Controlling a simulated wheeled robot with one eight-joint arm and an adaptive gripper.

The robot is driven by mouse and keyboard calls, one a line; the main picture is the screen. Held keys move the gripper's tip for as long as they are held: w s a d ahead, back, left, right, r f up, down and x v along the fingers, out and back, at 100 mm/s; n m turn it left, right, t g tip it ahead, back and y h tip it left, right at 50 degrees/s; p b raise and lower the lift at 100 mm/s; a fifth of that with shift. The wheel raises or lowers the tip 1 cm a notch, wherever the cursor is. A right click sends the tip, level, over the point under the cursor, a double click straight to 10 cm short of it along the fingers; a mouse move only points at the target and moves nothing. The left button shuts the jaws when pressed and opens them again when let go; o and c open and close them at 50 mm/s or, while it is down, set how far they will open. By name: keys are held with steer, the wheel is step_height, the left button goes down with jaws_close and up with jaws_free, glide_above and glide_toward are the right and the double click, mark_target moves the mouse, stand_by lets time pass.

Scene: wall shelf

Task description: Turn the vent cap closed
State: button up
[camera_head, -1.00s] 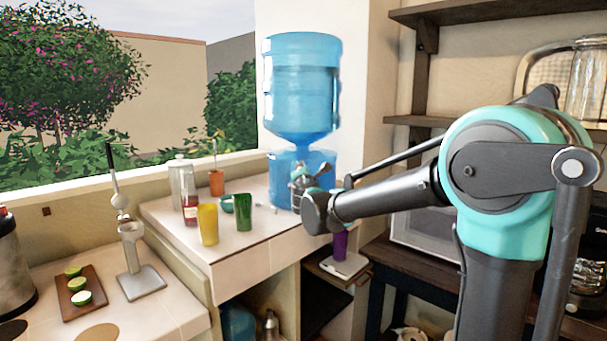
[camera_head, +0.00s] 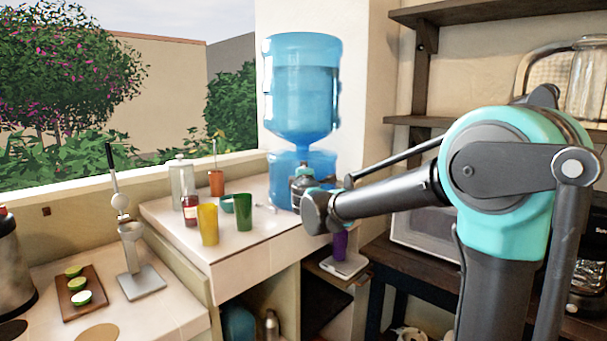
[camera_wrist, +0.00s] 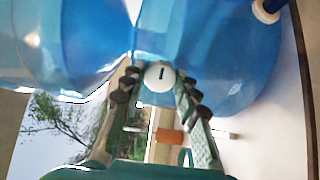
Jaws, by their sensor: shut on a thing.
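The vent cap (camera_wrist: 159,77) is a small round white cap with a short dark mark, upright in the wrist view. It sits on the blue water dispenser (camera_wrist: 225,60), which also shows in the head view with its large blue bottle (camera_head: 302,90) on top. My gripper (camera_wrist: 157,84) has its two dark-padded fingers on either side of the cap and is shut on it. In the head view my gripper (camera_head: 302,181) reaches the dispenser's lower part, and the cap itself is hidden there.
A green cup (camera_head: 243,212), a yellow cup (camera_head: 208,225) and a red bottle (camera_head: 190,208) stand left of the dispenser on the white counter (camera_head: 225,262). A purple cup (camera_head: 339,245) stands below my arm. Wooden shelves (camera_head: 480,11) are at the right.

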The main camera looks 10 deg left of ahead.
steer(key=o, duration=1.2)
steer(key=s, duration=0.4)
steer(key=s+d, duration=0.1)
steer(key=s, duration=0.7)
steer(key=shift+d, duration=0.25)
